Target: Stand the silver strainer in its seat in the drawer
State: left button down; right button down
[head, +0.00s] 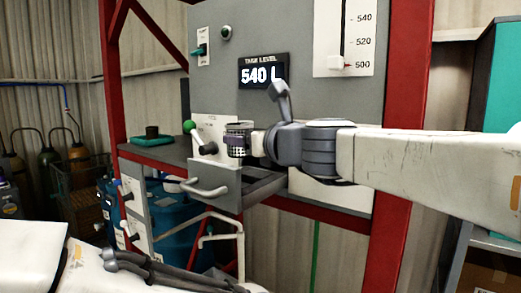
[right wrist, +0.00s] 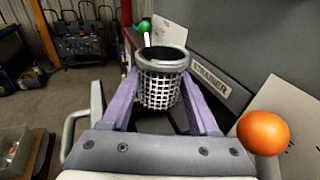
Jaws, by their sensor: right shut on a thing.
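The silver strainer (head: 238,150) is a mesh cup with a solid rim. It also shows in the right wrist view (right wrist: 162,86), roughly upright. My right gripper (right wrist: 160,92) has its purple fingers shut on the strainer's sides. In the head view this gripper (head: 240,141) holds it over the open grey drawer (head: 218,192). A plate marked STRAINER (right wrist: 212,80) shows beside it in the wrist view. The drawer's seat is hidden, and I cannot tell the gap below the strainer. My left gripper's fingers do not show.
A green-knobbed lever (head: 189,127) stands just behind the drawer. An orange ball knob (right wrist: 263,132) is close on the right in the wrist view. The panel with the level display (head: 262,72) rises behind.

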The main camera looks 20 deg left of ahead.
jog(key=shift+f+b, duration=3.25)
jog(key=shift+f, duration=0.15)
jog(key=shift+f+b, duration=0.3)
jog(key=shift+f, duration=0.05)
jog(key=shift+c, duration=0.3)
grip_release()
